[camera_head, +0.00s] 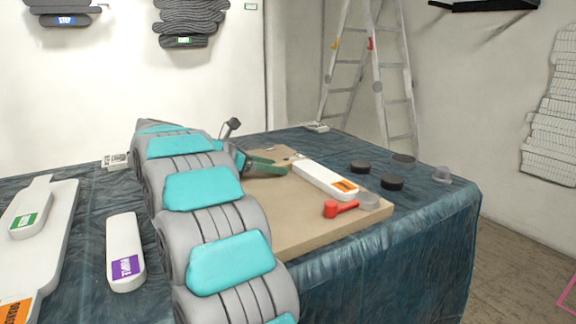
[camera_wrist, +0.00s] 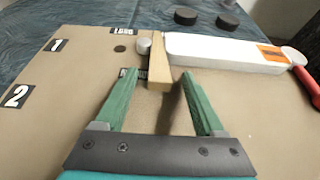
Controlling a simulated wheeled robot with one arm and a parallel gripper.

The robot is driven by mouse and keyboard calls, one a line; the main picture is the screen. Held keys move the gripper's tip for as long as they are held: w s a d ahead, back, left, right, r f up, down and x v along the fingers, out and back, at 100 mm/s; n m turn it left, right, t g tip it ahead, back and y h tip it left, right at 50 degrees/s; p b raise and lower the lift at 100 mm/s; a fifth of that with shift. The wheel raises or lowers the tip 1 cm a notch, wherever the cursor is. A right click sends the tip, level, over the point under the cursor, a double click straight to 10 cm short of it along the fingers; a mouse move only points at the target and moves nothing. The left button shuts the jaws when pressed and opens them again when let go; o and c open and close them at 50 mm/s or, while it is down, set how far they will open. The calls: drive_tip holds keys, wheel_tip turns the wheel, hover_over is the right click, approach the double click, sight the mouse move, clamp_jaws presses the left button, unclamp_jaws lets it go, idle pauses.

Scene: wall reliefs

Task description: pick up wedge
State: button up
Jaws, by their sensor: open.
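A light wooden wedge (camera_wrist: 159,66) lies on the tan board (camera_wrist: 75,90) in the wrist view. It is long and narrow, beside the left end of a white block with an orange label (camera_wrist: 225,53). My gripper (camera_wrist: 161,76) is open, with one green finger to each side of the wedge's near end. A gap shows between each finger and the wood, and nothing is held. In the head view my gripper (camera_head: 272,170) is low over the board, left of the white block (camera_head: 322,178). I cannot make out the wedge clearly there.
A small pale cylinder (camera_wrist: 144,46) stands close left of the wedge. A red piece (camera_head: 338,208) lies at the board's right edge. Black discs (camera_head: 392,182) rest on the blue cloth beyond. The board's left part, with number labels, is mostly clear.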

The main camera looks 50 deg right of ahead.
clamp_jaws()
idle(0.5)
drive_tip(key=shift+r, duration=0.1)
drive_tip(key=shift+r+b, duration=0.4)
drive_tip(key=shift+r, duration=1.3)
drive_tip(key=s+a+b, duration=0.1)
drive_tip(key=s, duration=0.4)
drive_tip(key=s+a+r+b, duration=0.1)
drive_tip(key=s, duration=0.4)
drive_tip(key=s+a+b, duration=0.1)
drive_tip(key=s, duration=0.4)
drive_tip(key=shift+s+a+r+b, duration=0.15)
drive_tip(key=shift+s+r+b, duration=0.05)
drive_tip(key=shift+s+b, duration=0.1)
